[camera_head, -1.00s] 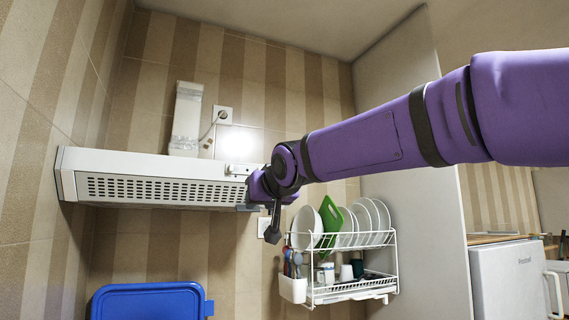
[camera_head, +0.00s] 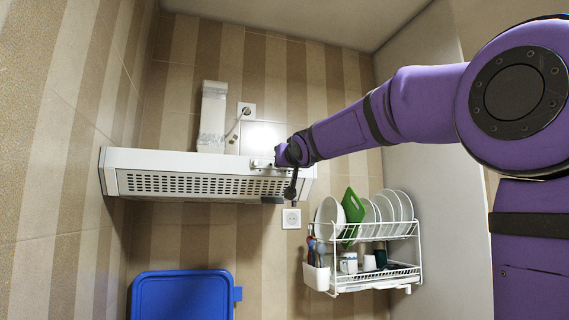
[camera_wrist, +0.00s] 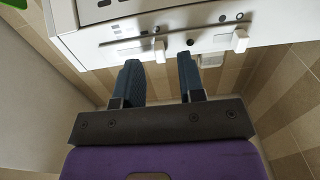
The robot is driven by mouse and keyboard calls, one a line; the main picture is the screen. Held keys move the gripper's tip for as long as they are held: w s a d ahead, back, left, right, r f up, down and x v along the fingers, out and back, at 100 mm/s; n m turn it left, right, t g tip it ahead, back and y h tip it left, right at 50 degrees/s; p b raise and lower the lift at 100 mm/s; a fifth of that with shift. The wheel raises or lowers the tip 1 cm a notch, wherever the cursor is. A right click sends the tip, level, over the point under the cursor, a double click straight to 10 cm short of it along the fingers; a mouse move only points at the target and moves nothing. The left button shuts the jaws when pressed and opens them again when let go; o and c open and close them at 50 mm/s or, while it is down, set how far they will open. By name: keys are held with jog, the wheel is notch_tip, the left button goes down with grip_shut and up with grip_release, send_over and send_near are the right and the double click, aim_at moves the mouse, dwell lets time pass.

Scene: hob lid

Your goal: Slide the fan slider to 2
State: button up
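The white range hood (camera_head: 125,172) hangs on the wall in the head view, with its slotted grille facing down. My gripper (camera_head: 279,157) is at the right end of its front. In the wrist view, the hood's front strip (camera_wrist: 115,47) carries two pale slider knobs in slots, one near the middle (camera_wrist: 159,50) and one further right (camera_wrist: 240,40). Which is the fan slider, and any numbers, cannot be read. My gripper (camera_wrist: 160,62) is open. Its two dark fingertips lie either side of the middle knob; contact with it cannot be made out.
A white dish rack (camera_head: 375,278) with plates and a green board (camera_head: 352,213) hangs below right of the hood. A blue lid-like panel (camera_head: 182,296) stands below left. A wall socket (camera_head: 291,218) sits under the hood's right end. Open space lies in front of the hood.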

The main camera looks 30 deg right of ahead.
jog(key=shift+x, duration=0.8)
grip_shut()
